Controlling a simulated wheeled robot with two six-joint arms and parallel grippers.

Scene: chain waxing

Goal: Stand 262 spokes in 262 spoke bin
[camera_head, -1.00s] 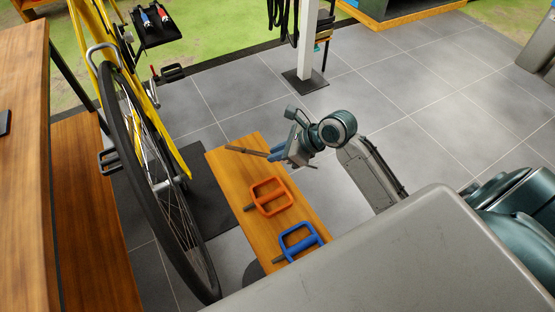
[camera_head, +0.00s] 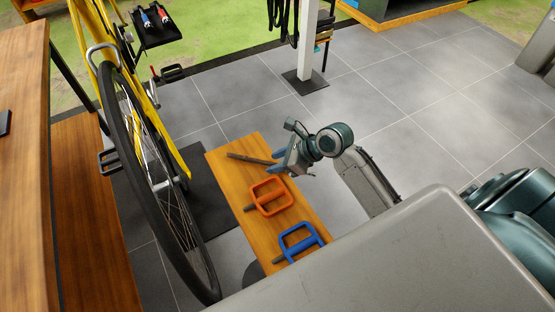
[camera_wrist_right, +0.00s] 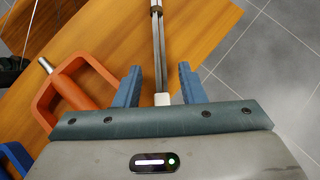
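A thin dark bundle, which looks like the spokes (camera_head: 250,158), lies along the far end of the small wooden bench. In the right wrist view the bundle (camera_wrist_right: 158,45) is grey with a dark band and a white end, and lies between my fingers. My right gripper (camera_head: 277,162) is low at the bench's right edge, around the white end. Its two blue fingers (camera_wrist_right: 160,85) are spread, with a gap to the bundle on each side. My left gripper is not in view. I cannot make out a spoke bin in these frames.
The wooden bench (camera_head: 228,172) also holds an orange-handled tool (camera_head: 269,197) and a blue-handled tool (camera_head: 300,241). A yellow bicycle (camera_head: 165,140) stands left of it, its wheel close by. A white post (camera_head: 308,45) stands behind.

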